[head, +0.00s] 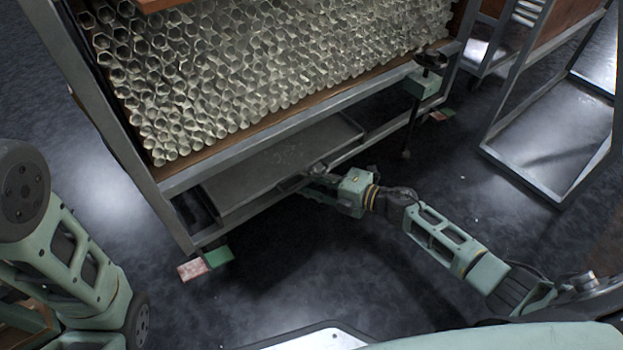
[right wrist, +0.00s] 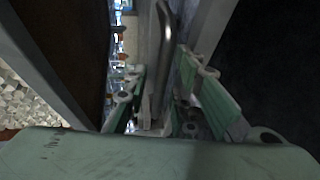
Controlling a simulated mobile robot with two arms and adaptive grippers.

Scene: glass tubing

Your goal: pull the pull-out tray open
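The pull-out tray (head: 265,170) is a flat, empty dark grey tray low in the metal rack, under the glass tubing. Its front edge lies close to the rack's lower front rail. My right gripper (head: 314,179) is at the middle of this front edge. In the right wrist view a grey bar handle (right wrist: 166,45) runs between the two green fingers of the right gripper (right wrist: 165,100). The fingers stand apart, one on each side of the handle, and I see no clear contact. My left arm shows at the left of the head view, but its gripper is out of view.
Many glass tubes (head: 230,60) lie stacked in the rack above the tray. A green fitting with a dark rod (head: 422,85) stands at the rack's right front corner. Another metal frame (head: 500,150) is at right.

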